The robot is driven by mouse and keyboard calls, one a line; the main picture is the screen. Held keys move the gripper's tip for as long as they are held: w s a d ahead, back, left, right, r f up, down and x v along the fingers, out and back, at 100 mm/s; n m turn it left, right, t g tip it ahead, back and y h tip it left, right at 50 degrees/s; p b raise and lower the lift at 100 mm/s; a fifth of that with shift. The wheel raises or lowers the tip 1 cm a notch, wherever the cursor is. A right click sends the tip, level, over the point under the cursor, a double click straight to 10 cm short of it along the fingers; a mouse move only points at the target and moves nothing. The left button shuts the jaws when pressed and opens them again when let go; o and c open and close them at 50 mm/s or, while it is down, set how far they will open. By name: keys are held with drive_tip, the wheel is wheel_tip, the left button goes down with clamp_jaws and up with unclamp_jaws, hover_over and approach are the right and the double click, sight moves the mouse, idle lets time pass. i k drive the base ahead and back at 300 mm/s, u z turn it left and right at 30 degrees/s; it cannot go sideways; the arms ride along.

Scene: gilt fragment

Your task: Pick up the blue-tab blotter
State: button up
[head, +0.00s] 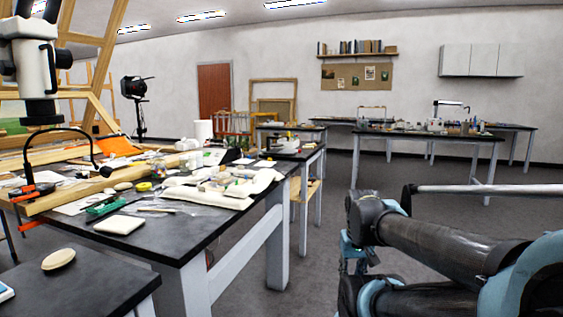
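A small white pad with a blue edge (4,292) lies at the far lower left on the near dark table, cut off by the picture edge; it may be the blue-tab blotter, but too little of it shows to be sure. A plain white pad (119,224) lies on the front of the larger workbench, with no blue tab visible. My arm's dark links with teal joints fill the lower right, well apart from both pads. I cannot make out my gripper's fingers in this view.
An oval cream object (58,259) rests on the near dark table (95,290). The larger workbench (190,242) is crowded with papers, tools and a white padded support (215,192). Grey floor (320,215) is open between this bench and the back tables.

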sight(242, 161)
drive_tip(key=z, duration=0.5)
drive_tip(key=i, duration=2.2)
drive_tip(key=u, duration=0.7)
drive_tip(key=i, duration=1.05)
drive_tip(key=u, duration=0.55)
